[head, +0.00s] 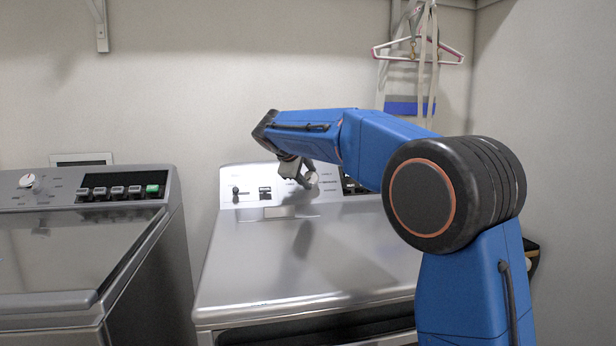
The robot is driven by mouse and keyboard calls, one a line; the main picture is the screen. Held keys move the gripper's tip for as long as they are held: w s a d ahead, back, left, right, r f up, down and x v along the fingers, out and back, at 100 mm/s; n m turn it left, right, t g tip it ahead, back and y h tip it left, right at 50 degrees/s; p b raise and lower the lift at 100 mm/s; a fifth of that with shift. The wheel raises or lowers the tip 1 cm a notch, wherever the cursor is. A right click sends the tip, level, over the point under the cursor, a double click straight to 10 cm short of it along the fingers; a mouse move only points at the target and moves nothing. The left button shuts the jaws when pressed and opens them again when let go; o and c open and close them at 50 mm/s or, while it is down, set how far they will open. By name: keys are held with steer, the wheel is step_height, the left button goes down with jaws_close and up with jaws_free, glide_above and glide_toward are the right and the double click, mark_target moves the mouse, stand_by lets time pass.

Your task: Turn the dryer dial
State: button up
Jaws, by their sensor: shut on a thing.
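The dryer (300,262) is the grey machine in the middle, with a light control panel standing at its back. Its round, pale dial (311,178) is on the panel, partly covered by my gripper. My gripper (306,179) is at the panel, shut on the dial. My blue arm reaches in from the right and hides the right part of the panel. How far the dial is turned cannot be made out.
A topload washer (80,240) with its own knob (29,182) and buttons stands to the left, with a gap between the machines. A hanger (418,52) and straps hang on the back wall. A shelf bracket (100,25) is at upper left. The dryer top is clear.

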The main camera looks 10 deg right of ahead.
steer(key=shift+n, duration=0.4)
steer(key=shift+f, duration=0.1)
steer(key=o, duration=1.1)
steer(key=shift+c, duration=0.2)
steer(key=shift+s, duration=0.1)
steer(key=v, duration=1.7)
steer(key=shift+s+a, duration=0.2)
steer(key=shift+s, duration=0.05)
steer(key=shift+f, duration=0.1)
